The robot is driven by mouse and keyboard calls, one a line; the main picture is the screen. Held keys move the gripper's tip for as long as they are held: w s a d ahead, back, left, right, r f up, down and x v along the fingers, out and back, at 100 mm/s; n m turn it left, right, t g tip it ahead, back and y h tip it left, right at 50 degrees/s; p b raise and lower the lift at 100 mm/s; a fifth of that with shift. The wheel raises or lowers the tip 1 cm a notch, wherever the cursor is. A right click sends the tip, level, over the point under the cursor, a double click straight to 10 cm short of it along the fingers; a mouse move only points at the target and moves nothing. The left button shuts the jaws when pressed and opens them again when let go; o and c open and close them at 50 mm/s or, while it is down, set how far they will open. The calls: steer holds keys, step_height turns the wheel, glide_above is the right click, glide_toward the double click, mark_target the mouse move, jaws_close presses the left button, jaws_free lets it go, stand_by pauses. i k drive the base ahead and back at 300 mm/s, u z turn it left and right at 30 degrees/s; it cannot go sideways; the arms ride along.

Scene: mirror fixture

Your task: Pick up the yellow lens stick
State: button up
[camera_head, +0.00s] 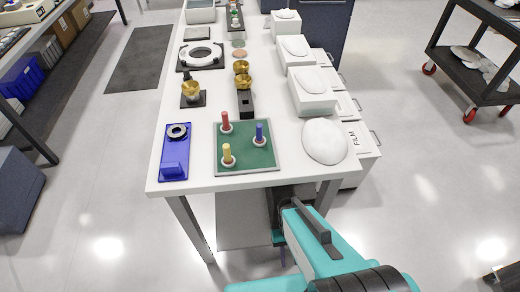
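The yellow lens stick (227,153) stands upright on the near left part of a green mat with a grey rim (217,170), close to the table's near edge. A red stick (225,122) stands behind it and a blue stick (260,133) stands to its right, each in a pale round base.
Brass cups (242,82) stand farther back. A black cart (475,75) is at the far right.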

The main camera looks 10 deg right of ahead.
mark_target(229, 161)
steer(key=z, duration=0.5)
steer(key=k, duration=1.4)
steer(key=u, duration=0.95)
steer(key=i, duration=1.4)
steer(key=z, duration=0.45)
